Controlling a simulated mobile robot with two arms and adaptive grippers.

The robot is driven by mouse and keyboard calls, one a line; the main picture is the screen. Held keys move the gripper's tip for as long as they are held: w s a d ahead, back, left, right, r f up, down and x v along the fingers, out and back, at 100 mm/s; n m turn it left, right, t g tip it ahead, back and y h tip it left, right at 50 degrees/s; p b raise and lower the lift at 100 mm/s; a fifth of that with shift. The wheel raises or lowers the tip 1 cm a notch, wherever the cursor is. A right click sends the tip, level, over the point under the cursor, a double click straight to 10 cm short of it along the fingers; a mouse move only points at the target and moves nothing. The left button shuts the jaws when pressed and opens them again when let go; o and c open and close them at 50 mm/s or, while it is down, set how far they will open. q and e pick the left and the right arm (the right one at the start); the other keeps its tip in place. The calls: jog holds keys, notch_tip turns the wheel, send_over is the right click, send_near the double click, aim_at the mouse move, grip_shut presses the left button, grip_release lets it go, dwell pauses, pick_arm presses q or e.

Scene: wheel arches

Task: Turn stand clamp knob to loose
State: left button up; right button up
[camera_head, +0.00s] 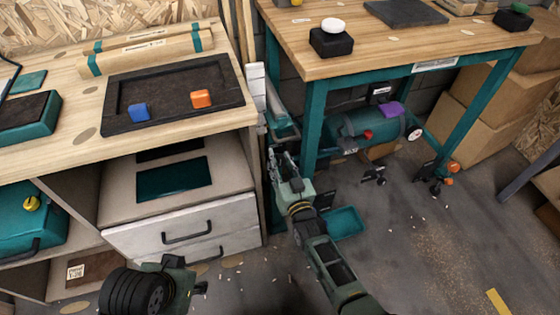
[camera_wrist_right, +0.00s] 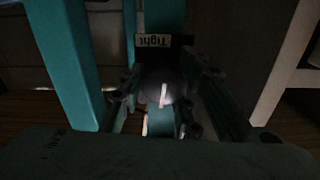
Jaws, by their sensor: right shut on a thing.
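My right gripper (camera_head: 280,160) reaches down into the gap between the wooden workbench and the teal-legged table. In the right wrist view its fingers (camera_wrist_right: 166,95) stand on both sides of a dark round knob (camera_wrist_right: 152,86) and are shut on it. A pale line on the knob runs nearly upright in the picture. Behind the knob is a label reading "Tight" (camera_wrist_right: 154,41), upside down, on a teal post. In the head view the gripper hides the knob. My left gripper (camera_head: 185,285) is low at bottom left; its finger opening is unclear.
The workbench (camera_head: 60,155) with drawers (camera_head: 185,232) is close on the left. The teal table leg (camera_head: 314,125) is close on the right. A teal tank (camera_head: 365,128) lies under the table, and a teal tray (camera_head: 344,222) is on the floor. Floor at right is mostly open.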

jog(key=shift+d+f, duration=0.3)
jog(key=shift+d, duration=0.05)
jog(key=o, duration=1.1)
jog(key=shift+a+r, duration=0.1)
jog(key=shift+r, duration=0.1)
jog(key=shift+s, duration=0.1)
jog(key=v, duration=1.1)
jog(key=shift+s, duration=0.35)
